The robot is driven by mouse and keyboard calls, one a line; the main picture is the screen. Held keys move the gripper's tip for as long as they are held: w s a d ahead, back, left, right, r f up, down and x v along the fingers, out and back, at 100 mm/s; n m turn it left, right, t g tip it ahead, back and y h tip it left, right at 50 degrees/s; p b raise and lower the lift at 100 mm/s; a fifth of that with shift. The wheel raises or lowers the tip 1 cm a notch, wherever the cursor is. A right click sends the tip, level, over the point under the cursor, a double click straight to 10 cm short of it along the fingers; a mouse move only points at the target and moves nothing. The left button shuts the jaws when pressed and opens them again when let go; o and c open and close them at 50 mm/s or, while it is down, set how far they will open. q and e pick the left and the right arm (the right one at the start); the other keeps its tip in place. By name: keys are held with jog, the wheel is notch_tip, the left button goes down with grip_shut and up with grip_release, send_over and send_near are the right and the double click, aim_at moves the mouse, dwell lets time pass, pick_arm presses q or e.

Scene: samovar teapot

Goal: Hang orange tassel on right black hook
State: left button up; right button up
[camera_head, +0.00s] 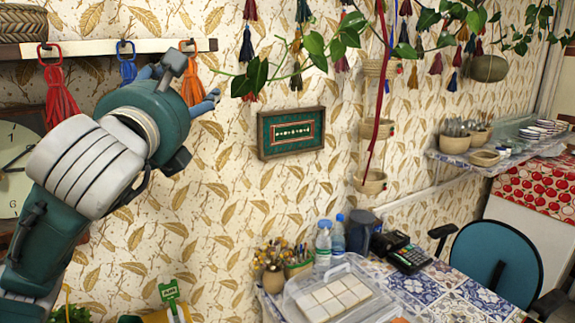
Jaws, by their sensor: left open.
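The orange tassel (192,92) hangs in front of the wall at the upper left, below the right end of the white hook rail (90,47). Its orange loop shows at the right black hook (190,42) and looks to be over it, though the small size leaves this a little unclear. My left gripper (181,88) is open, with its blue fingers on either side of the tassel. My wrist hides part of the fingers. I cannot tell whether they touch the tassel. My right gripper is out of view.
A red tassel (58,95) and a blue tassel (127,68) hang from the rail's other hooks. A woven basket (22,22) sits above the rail. A framed picture (291,132) and trailing vines (330,45) are to the right. A tiled table (430,290) is lower right.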

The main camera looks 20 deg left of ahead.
pick_arm(q)
jog(key=s+d+r+b, duration=0.1)
jog(key=s+d+b, duration=0.1)
jog(key=s+d, duration=0.3)
jog(key=shift+s+d, duration=0.4)
jog(key=shift+d, duration=0.55)
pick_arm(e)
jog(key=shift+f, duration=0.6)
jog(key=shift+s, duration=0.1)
